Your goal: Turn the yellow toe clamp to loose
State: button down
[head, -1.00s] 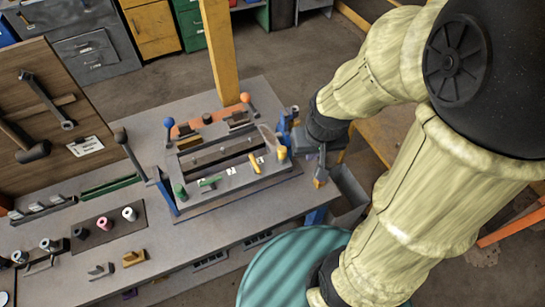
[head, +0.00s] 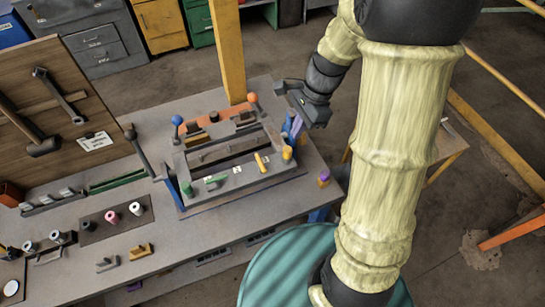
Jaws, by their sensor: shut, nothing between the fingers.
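The yellow toe clamp (head: 261,162) is a small bar on the front right of the grey fixture (head: 240,178). It lies slanted, its upper end leaning a little left, beside a small white label. Whether it is tight or loose cannot be told. A green clamp (head: 216,179) sits to the left on the same fixture face.
A tall yellow post (head: 228,50) stands behind the bench.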

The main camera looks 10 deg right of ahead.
aim_at(261, 167)
dwell(0.3)
jog(key=p+x, duration=0.1)
jog(key=x, duration=0.8)
jog(key=shift+s+f, duration=0.1)
jog(key=shift+f, duration=0.1)
jog(key=shift+s+a+f+p, duration=0.2)
jog(key=shift+a+p, duration=0.1)
jog(key=shift+a, duration=0.4)
jog(key=shift+s+a+f+p, duration=0.15)
jog(key=shift+a+f+p, duration=0.15)
jog(key=shift+a, duration=0.35)
jog(key=shift+s+a+f+p, duration=0.15)
jog(key=shift+a+p, duration=0.15)
jog(key=shift+a, duration=0.4)
jog(key=shift+w+a, duration=0.15)
jog(key=shift+a, duration=0.05)
